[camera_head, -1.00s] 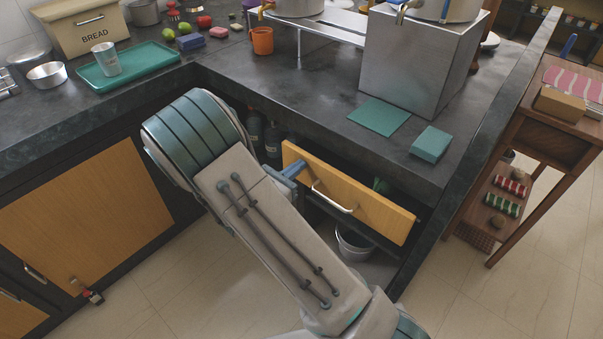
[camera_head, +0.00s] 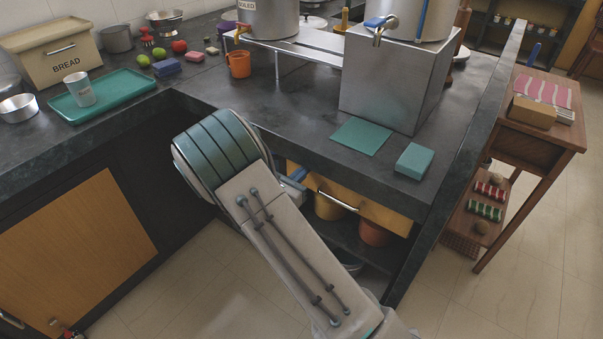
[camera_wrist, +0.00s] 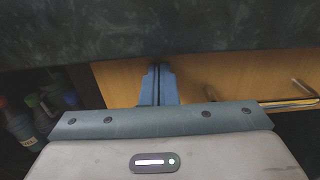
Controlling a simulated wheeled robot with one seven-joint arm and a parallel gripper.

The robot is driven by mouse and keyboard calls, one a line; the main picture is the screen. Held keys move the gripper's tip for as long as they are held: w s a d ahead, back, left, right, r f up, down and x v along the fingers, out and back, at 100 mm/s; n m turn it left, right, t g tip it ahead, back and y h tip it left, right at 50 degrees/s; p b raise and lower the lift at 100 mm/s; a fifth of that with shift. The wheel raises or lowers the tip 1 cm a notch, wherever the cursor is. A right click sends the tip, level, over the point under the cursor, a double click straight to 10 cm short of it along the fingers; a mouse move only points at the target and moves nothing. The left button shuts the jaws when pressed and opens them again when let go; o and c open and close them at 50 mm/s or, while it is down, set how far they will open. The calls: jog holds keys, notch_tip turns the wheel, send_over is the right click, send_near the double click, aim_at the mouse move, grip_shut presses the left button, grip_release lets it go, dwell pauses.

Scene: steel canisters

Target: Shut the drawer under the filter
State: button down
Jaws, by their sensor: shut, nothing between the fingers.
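The wooden drawer front (camera_head: 374,214) with its metal handle (camera_head: 338,201) sits beneath the dark counter edge; no open drawer interior shows. I cannot tell if it is fully flush. Its wood also fills the middle of the wrist view (camera_wrist: 215,77). My gripper (camera_wrist: 158,72) is shut and empty, its blue fingertips against or very near the drawer front, left of the handle. In the head view my arm hides most of the gripper (camera_head: 297,174). Above, a steel canister with a tap (camera_head: 412,18) stands on a metal box (camera_head: 385,80); another canister (camera_head: 268,18) stands left of it.
The counter edge (camera_wrist: 160,35) overhangs just above my gripper. Orange pots (camera_head: 375,233) stand on the shelf below the drawer. Bottles (camera_wrist: 22,125) are at the left in the wrist view. A wooden side table (camera_head: 530,145) stands right; tiled floor (camera_head: 470,300) is clear in front.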

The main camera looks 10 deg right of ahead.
jog(key=shift+w+d+r, duration=0.1)
jog(key=shift+d+r, duration=0.1)
jog(key=shift+d, duration=0.05)
jog(key=p+v, duration=0.1)
jog(key=v, duration=1.3)
jog(key=shift+a+p, duration=0.3)
jog(key=shift+a, duration=0.05)
jog(key=s+d+r+m+g+y+p, duration=0.1)
jog(key=s+d+r+m+g+p, duration=0.3)
jog(key=s+d+r+m+g, duration=0.25)
jog(key=s+d+r+m+g+y+p, duration=0.1)
jog(key=s+d+r+m+g+p, duration=0.25)
jog(key=d+r+m+g, duration=0.4)
jog(key=s+r+m+t+y+p, duration=0.2)
jog(key=s+r+m+y+p, duration=0.2)
jog(key=r, duration=0.5)
jog(key=s+r+m+t+y+p, duration=0.1)
jog(key=s+r+m+y+p, duration=0.4)
jog(key=r+m, duration=0.3)
jog(key=shift+s+d+r+m+t+y, duration=0.2)
jog(key=shift+s+r+m+t+y, duration=0.2)
jog(key=shift+s+m+y, duration=0.25)
